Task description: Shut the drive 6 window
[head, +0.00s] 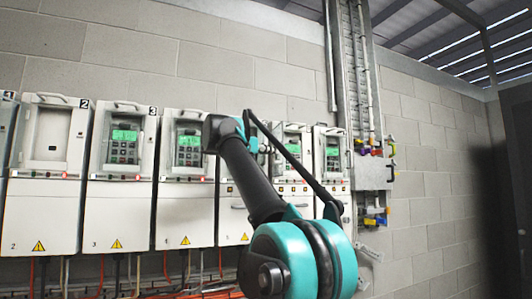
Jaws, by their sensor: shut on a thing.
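Counting along the row from the labelled drives, the drive 6 unit (300,188) appears to be the white cabinet just right of my raised arm. Its green display and keypad (293,148) show in part past a dark arm link. I cannot tell how far its window stands open. My arm rises from the lower middle, bends in front of the drives and hides most of the drive left of drive 6.
Drives 2 (43,215), 3 (120,215) and 4 (183,213) stand left in the row, another drive (333,150) to the right. A metal cable channel (352,80) and coloured fittings (376,218) are right of them. Orange cables (205,290) run below. The right wall is bare.

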